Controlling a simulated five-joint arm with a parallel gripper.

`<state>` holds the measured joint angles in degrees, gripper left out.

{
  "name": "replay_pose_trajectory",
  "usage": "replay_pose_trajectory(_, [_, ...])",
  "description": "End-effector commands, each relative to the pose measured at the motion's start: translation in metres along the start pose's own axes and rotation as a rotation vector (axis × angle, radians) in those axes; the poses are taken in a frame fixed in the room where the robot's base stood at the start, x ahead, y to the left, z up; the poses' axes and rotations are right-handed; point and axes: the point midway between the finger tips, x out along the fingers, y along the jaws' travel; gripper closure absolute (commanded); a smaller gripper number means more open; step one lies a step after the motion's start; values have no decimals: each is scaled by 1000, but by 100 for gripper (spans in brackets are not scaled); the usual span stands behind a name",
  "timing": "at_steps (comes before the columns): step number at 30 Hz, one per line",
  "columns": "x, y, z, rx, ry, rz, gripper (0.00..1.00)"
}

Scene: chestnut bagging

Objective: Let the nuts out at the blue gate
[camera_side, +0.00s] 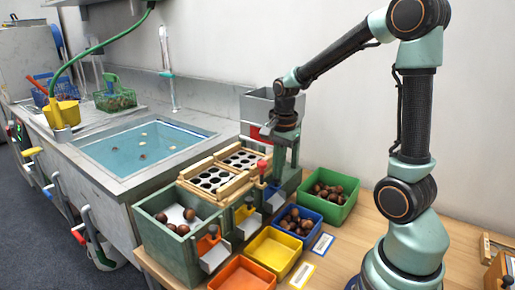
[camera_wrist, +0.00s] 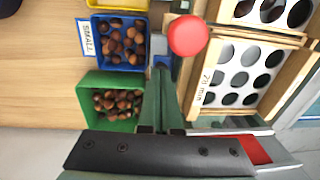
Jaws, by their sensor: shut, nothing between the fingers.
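The blue gate also shows in the side view (camera_side: 267,188), above a pale metal chute (camera_side: 276,201). I cannot tell whether the fingers touch it. A red round knob (camera_wrist: 187,35) stands beside it. The blue bin (camera_side: 321,214) below the chute holds several brown nuts (camera_wrist: 120,42). How far the gate is open is hidden.
A green bin (camera_side: 351,207) with nuts stands right of the blue bin. An empty-looking yellow bin (camera_side: 272,252) and orange bin (camera_side: 243,276) stand nearer the front. Perforated trays (camera_side: 211,179) and a green hopper (camera_side: 160,235) adjoin. A water basin (camera_side: 150,145) lies left.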

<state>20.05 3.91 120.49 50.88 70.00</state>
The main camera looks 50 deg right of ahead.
Motion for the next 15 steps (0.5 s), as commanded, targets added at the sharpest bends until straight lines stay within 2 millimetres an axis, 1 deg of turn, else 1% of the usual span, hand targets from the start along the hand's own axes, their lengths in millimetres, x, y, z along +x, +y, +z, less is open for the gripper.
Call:
replay_pose_trajectory(1, [3, 2, 0, 1, -2, 7, 100])
replay_pose_trajectory(2, [0, 2, 0, 1, -2, 6, 100])
replay_pose_trajectory(5, [-15, 1, 0, 0, 0, 1, 100])
replay_pose_trajectory(15, [-90, 0, -2, 0, 2, -5, 100])
